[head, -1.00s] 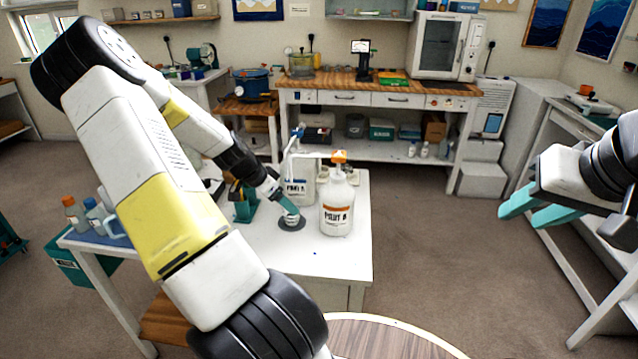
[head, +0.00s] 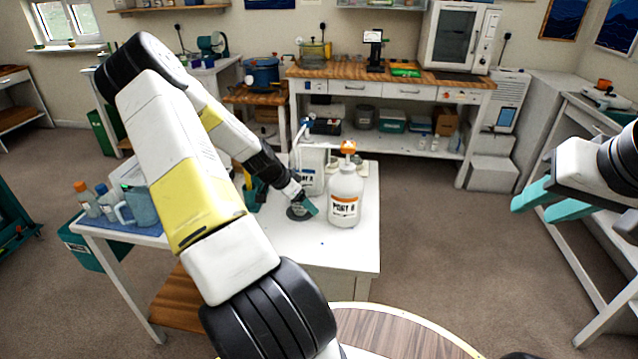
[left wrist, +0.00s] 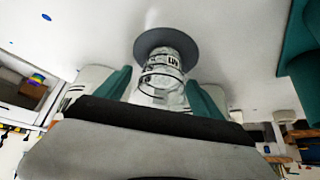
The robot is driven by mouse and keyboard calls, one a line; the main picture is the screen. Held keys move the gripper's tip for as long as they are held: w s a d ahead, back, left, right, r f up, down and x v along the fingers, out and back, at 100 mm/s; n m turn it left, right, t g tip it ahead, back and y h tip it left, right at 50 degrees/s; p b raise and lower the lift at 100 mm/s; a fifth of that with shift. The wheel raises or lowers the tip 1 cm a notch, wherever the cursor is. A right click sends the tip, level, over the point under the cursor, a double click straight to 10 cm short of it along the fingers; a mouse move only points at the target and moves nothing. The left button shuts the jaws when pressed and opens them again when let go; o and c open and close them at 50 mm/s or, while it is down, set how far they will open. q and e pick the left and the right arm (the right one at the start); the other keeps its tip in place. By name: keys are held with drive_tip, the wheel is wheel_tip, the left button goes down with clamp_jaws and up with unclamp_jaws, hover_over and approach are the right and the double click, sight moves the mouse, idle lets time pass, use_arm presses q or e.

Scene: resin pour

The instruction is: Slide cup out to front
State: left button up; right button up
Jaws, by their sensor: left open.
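A small clear cup with dark printed markings (left wrist: 160,76) stands on a round dark grey disc (left wrist: 150,41) in the left wrist view. My left gripper (left wrist: 160,96) is open, with one teal finger on each side of the cup; I cannot tell whether they touch it. In the head view my left gripper (head: 306,204) is low over the white table (head: 335,252), beside the disc (head: 294,215), and mostly hides the cup. My right gripper (head: 532,206) is open and empty, out in the air at the right.
A white PART B bottle with an orange pump (head: 345,195) stands close to the right of my left gripper. A PART A jug (head: 311,170) stands behind it. A blue mat with bottles and a teal pitcher (head: 142,206) is at the left. The table's front right is clear.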

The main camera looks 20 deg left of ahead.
use_arm(q)
drive_tip(key=shift+w+d+f, duration=0.1)
drive_tip(key=shift+f, duration=0.15)
